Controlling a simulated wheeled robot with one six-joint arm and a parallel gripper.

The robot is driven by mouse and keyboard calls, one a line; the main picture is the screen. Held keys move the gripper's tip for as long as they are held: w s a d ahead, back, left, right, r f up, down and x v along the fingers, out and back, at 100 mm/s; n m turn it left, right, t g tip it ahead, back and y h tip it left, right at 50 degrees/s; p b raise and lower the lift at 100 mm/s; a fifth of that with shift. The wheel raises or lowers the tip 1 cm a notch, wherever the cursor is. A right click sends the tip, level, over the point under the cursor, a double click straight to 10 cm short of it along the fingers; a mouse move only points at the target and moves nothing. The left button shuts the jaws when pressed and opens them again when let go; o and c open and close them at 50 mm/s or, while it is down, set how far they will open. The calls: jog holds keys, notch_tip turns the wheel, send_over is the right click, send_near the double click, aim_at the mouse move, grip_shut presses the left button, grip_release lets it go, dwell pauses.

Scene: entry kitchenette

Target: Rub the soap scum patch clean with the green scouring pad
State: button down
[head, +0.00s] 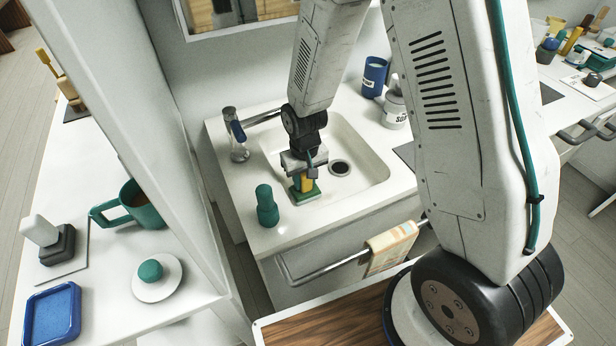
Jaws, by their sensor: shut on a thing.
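My gripper (304,172) points down into the white sink basin (362,170). It is shut on the green scouring pad (306,192), a green block with a yellow upper part, and holds it low over the near left part of the basin. I cannot tell for certain whether the pad touches the surface. The soap scum patch cannot be made out; the pad and gripper may hide it.
A faucet (237,140) stands at the basin's left. A green bottle (266,207) stands on the near left rim. A blue cup (374,76) and a white soap jar (396,108) stand behind right. A towel (392,247) hangs on the front rail (325,269).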

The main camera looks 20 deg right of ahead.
jog(key=shift+s+d+f, duration=0.1)
dwell(0.3)
jog(key=shift+d, duration=0.75)
jog(key=shift+r, duration=0.2)
jog(key=shift+r, duration=0.65)
jog(key=shift+s+d+f, duration=0.1)
jog(key=shift+s+d, duration=0.35)
jog(key=shift+d, duration=0.55)
jog(key=shift+s+d, duration=0.45)
jog(key=shift+d, duration=0.6)
jog(key=shift+s+d+f, duration=0.1)
jog(key=shift+s+d, duration=0.35)
jog(key=shift+d, duration=0.55)
